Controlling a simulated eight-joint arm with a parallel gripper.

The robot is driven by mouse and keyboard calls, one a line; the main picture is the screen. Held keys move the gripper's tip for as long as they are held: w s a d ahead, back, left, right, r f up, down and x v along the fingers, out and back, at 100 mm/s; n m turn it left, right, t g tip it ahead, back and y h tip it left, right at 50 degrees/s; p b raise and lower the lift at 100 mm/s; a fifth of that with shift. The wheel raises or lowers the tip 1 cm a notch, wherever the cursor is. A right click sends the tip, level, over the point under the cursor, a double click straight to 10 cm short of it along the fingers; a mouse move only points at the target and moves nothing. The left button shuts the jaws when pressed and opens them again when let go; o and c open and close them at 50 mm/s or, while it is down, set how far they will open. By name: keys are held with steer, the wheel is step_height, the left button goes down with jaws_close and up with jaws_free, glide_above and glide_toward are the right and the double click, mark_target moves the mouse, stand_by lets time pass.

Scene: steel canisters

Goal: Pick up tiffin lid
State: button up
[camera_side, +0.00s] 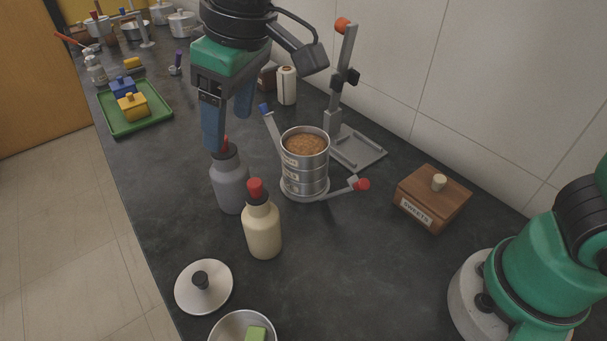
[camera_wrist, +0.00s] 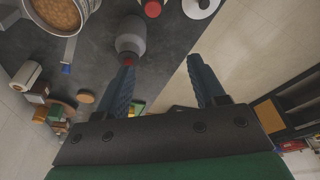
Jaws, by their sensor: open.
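A round steel lid with a black knob (camera_side: 203,287) lies flat on the dark counter at the lower left of the side view. It also shows partly at the top edge of the wrist view (camera_wrist: 196,12). The stacked steel tiffin (camera_side: 305,172) stands open at the centre, brown food in its top tier, with side arms swung outward; it shows at the wrist view's upper left (camera_wrist: 93,4). My gripper (camera_side: 228,125) is open and empty, pointing down above the grey bottle and well behind the lid. Its two blue fingers (camera_wrist: 160,70) show apart in the wrist view.
A grey bottle (camera_side: 230,187) and a cream bottle with a red cap (camera_side: 262,229) stand between my gripper and the lid. A bowl (camera_side: 227,327) with a green block is near the lid. A wooden box (camera_side: 432,199) sits right; a green tray (camera_side: 139,124) lies left.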

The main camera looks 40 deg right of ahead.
mark_target(200, 278)
steer(key=s+a+f+n+g, duration=0.2)
steer(key=s+a+f+n, duration=0.1)
steer(key=a, duration=0.7)
steer(key=shift+m+h, duration=0.3)
steer(key=f, duration=1.1)
steer(key=w+f, duration=0.1)
steer(key=f, duration=0.4)
steer(key=shift+d+f, duration=0.25)
steer(key=shift+f, duration=0.1)
jaws_close()
